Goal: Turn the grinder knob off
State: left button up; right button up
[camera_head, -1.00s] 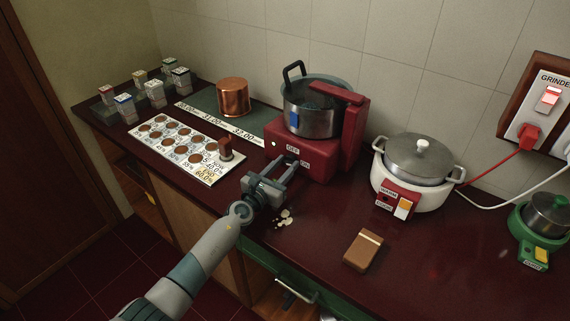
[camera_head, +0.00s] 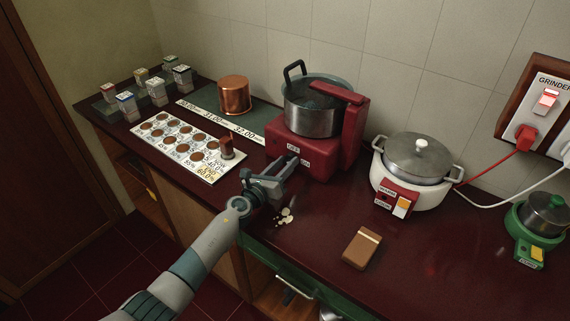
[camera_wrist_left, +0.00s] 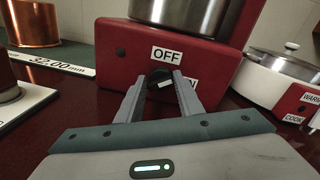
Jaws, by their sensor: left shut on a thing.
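The red grinder (camera_head: 300,148) stands against the back wall with a steel pot on top. Its front carries an OFF label (camera_wrist_left: 167,55) above a dark knob (camera_wrist_left: 160,80), and an ON label partly hidden at right. My left gripper (camera_head: 293,161) reaches the front of the grinder and is shut on the knob. In the left wrist view the fingers (camera_wrist_left: 159,87) stand on both sides of the knob, and a pale mark shows on it; its exact pointing is hard to tell. My right gripper is out of view.
A white cooker (camera_head: 412,185) stands right of the grinder, and a brown box (camera_head: 362,249) lies in front. A labelled sample card (camera_head: 187,147) and a copper pot (camera_head: 234,96) are at left. The wall switch (camera_head: 546,100) marked GRINDER glows red. Pale crumbs (camera_head: 285,217) lie near my arm.

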pick_arm(q)
jog(key=o, duration=1)
jog(key=shift+d, duration=0.1)
jog(key=shift+s, duration=0.1)
jog(key=shift+s+a+p, duration=0.35)
jog(key=shift+s+a, duration=0.05)
jog(key=p+v, duration=0.3)
jog(key=v, duration=1.1)
jog(key=shift+s+a, duration=0.1)
jog(key=shift+s, duration=0.2)
jog(key=shift+v, duration=0.8)
jog(key=shift+c, duration=0.3)
